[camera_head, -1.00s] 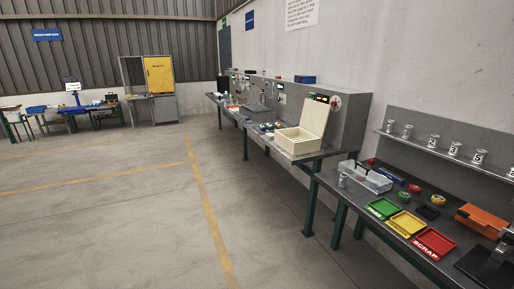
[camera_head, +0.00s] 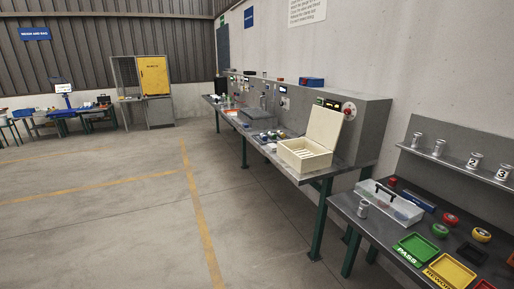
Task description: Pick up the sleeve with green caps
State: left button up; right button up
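I cannot make out a sleeve with green caps. A small grey metal cylinder (camera_head: 363,208) stands upright at the near left of the right bench (camera_head: 375,232); no green shows on it. A green round piece (camera_head: 439,230) lies on that bench, near a red one (camera_head: 450,219) and a yellow one (camera_head: 481,235). Several metal cylinders, such as one marked 2 (camera_head: 475,160), stand on the shelf (camera_head: 455,165) above. Neither gripper is in view.
A clear box with a dark handle (camera_head: 390,204), a green PASS tray (camera_head: 418,247) and a yellow tray (camera_head: 449,271) are on the right bench. An open cream box (camera_head: 304,155) sits on the bench further back. The floor (camera_head: 110,230) to the left is clear.

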aim_at(270, 134)
jog(key=i+z, duration=0.1)
jog(key=i, duration=0.5)
jog(key=i+j, duration=0.1)
jog(key=i, duration=0.45)
jog(key=i+j+z, duration=0.15)
jog(key=i, duration=0.45)
